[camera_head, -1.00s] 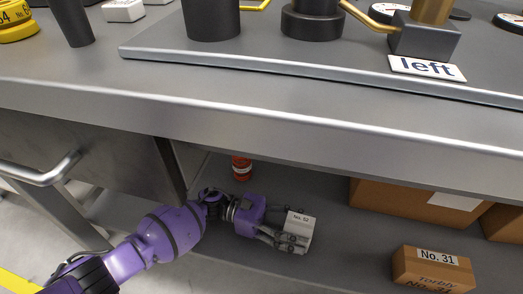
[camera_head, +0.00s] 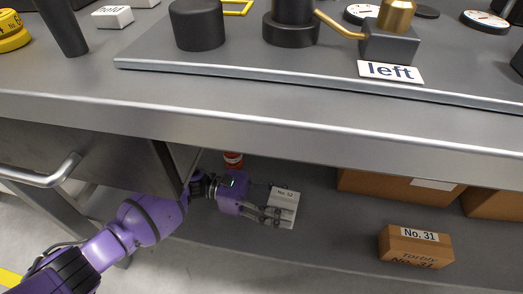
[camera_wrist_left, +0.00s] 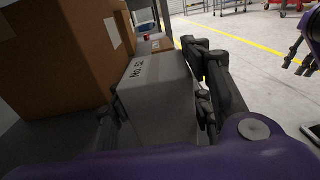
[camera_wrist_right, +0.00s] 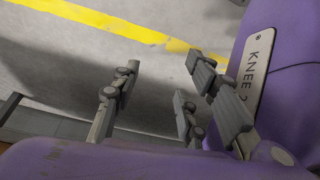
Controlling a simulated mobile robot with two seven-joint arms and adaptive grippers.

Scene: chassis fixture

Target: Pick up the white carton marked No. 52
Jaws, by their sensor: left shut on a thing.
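The white carton marked No. 52 (camera_head: 284,205) is on the lower shelf under the workbench. My left gripper (camera_head: 273,214) reaches in from the left and is shut on it. In the left wrist view the carton (camera_wrist_left: 158,95) stands between the fingers (camera_wrist_left: 160,112), one on each side, its label facing up. I cannot tell whether it is clear of the shelf.
A brown carton marked No. 31 (camera_head: 415,247) sits to the right on the lower shelf (camera_head: 330,230). Larger brown boxes (camera_head: 395,190) stand behind it. A red and white cylinder (camera_head: 232,160) is behind my left gripper. The bench's front edge (camera_head: 260,125) overhangs the shelf.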

